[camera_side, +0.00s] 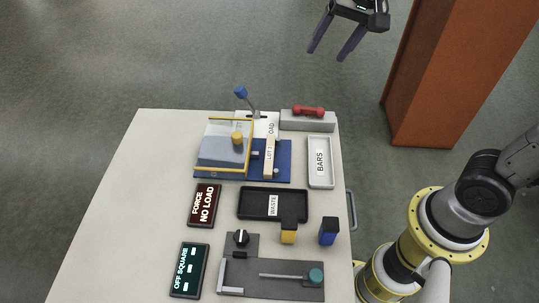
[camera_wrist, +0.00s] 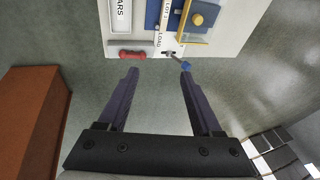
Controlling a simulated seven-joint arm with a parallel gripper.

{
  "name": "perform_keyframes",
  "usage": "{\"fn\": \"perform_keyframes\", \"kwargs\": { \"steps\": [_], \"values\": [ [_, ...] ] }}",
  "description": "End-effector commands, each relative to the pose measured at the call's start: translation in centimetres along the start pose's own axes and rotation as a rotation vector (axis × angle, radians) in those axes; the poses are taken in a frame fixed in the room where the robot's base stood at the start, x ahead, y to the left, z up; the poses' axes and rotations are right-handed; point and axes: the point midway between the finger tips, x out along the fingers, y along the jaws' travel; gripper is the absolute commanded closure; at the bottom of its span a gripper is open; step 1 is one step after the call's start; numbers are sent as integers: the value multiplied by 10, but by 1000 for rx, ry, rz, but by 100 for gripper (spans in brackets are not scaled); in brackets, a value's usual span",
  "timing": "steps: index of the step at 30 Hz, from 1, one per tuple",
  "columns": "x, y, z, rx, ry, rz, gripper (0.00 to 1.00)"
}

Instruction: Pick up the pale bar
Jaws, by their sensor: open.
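The pale bar (camera_side: 269,160), marked LOT 1, lies along the right part of a blue base (camera_side: 285,174) on the table. In the wrist view the pale bar (camera_wrist: 166,18) is partly cut off at the top. A clear yellow-edged cover (camera_side: 225,150) with a yellow knob stands beside it on the left. My gripper (camera_side: 326,55) is open and empty, high beyond the far table edge and well away from the bar. In the wrist view my gripper (camera_wrist: 159,72) has its fingers spread, with floor between them.
A white BARS tray (camera_side: 320,183) stands right of the base. A red-handled piece (camera_side: 308,111) on a grey block and a blue-knobbed lever (camera_side: 241,92) are at the far edge. A black WASTE tray (camera_side: 250,203), two displays and a lever fixture are nearer. An orange column (camera_side: 430,70) stands right.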

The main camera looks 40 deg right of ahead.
Motion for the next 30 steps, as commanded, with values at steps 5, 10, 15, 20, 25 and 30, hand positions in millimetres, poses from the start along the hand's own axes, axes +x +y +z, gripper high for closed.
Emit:
{"fn": "perform_keyframes", "kwargs": {
  "steps": [5,10,15,20,25,30],
  "values": [
    [76,-41,-10,82,-87,85,34],
    [152,-60,1,93,-161,175,34],
    [206,-59,22,59,-223,254,34],
    [226,-51,36,43,-253,294,34],
    [248,-45,44,39,-257,298,34],
    [278,-36,52,39,-256,296,34]
  ]
}}
